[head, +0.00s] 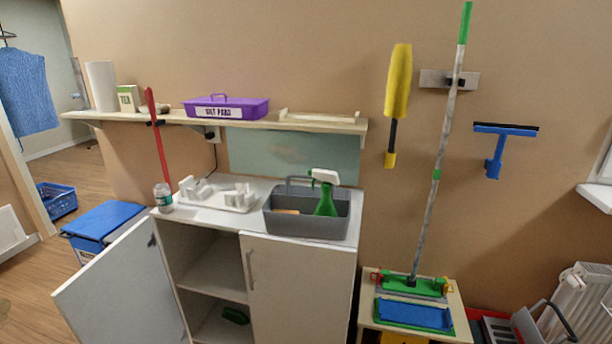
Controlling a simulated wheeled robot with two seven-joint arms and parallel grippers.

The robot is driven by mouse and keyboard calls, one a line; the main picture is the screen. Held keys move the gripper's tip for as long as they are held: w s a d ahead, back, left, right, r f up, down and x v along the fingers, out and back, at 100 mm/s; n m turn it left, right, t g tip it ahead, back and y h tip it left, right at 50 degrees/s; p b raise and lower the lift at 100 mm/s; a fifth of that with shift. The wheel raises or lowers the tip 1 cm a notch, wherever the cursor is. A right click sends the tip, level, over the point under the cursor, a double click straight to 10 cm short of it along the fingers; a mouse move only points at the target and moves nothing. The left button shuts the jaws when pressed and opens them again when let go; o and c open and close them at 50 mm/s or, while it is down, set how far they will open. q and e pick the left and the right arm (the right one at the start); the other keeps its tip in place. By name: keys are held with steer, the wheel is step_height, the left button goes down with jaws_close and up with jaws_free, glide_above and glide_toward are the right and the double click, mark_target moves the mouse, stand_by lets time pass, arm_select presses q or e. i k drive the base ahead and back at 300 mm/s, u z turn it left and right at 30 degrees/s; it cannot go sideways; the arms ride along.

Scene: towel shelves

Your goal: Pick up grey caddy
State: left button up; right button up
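The grey caddy (305,225) sits on the right part of the white cabinet's top, near its front edge. Its grey handle stands up at the back. A green spray bottle (326,200) with a white head stands in its right part, and a tan item, perhaps a brush handle (286,212), shows in its left part. Neither of my grippers is in the head view.
The cabinet's left door (122,290) is open. A white tray (218,198) and a small bottle (163,197) stand left of the caddy. A shelf (325,125) with a purple box (226,107) hangs above. A mop (436,180) stands at right.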

mark_target(302, 199)
steer(key=u, duration=2.55)
steer(key=i, duration=3.25)
steer(key=z, duration=3.5)
steer(key=i, duration=0.5)
